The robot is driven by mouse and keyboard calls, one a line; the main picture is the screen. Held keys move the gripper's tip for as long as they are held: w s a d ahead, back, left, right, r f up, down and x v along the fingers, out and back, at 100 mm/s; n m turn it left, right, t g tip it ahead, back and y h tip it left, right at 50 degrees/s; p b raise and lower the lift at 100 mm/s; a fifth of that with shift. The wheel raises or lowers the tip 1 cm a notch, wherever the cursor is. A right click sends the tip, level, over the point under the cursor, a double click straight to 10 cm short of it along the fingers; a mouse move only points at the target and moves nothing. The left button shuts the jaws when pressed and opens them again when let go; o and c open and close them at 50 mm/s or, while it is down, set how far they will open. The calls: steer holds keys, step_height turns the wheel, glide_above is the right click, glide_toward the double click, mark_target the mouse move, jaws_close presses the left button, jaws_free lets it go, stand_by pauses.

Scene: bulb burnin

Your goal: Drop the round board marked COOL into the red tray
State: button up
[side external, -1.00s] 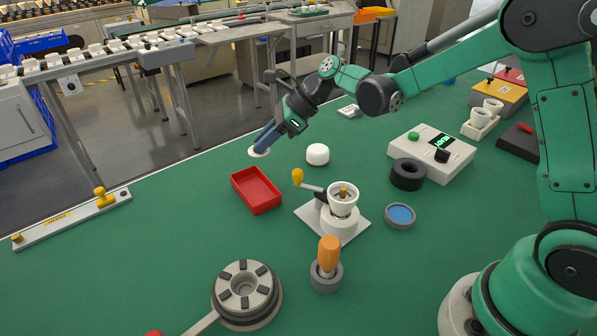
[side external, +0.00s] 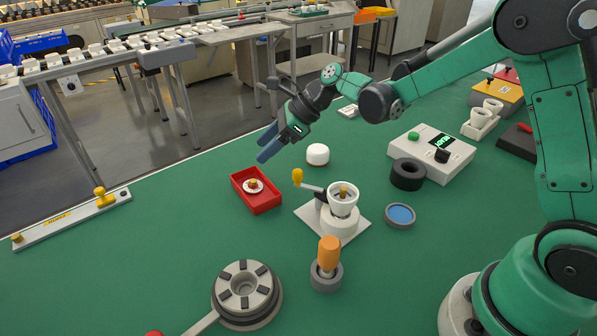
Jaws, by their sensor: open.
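The red tray (side external: 265,205) lies on the green bench, left of the hand-cranked device. A small round white board (side external: 247,187) with an orange-brown middle lies inside the tray; any marking on it is too small to read. My gripper (side external: 266,148) is open and empty. Its blue fingers are spread, above and behind the tray, apart from the board.
A white round cap (side external: 318,154) stands right of my gripper. The crank device (side external: 341,208) on its white plate is right of the tray. An orange-handled tool (side external: 329,257) stands in front.

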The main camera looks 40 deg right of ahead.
steer(key=v, duration=0.5)
steer(key=s+n+h, duration=0.2)
steer(key=s+n, duration=0.3)
steer(key=n, duration=0.3)
steer(key=s+d+r+n+t+h, duration=0.1)
steer(key=s+n+h, duration=0.2)
steer(key=s+n, duration=0.2)
steer(key=s+d+n+t+h, duration=0.1)
steer(key=s+n, duration=0.4)
steer(key=n, duration=0.6)
steer(key=shift+s+d+r+n+h, duration=0.1)
steer(key=shift+d+r+n+h, duration=0.2)
steer(key=shift+h, duration=0.4)
steer(key=shift+a, duration=0.1)
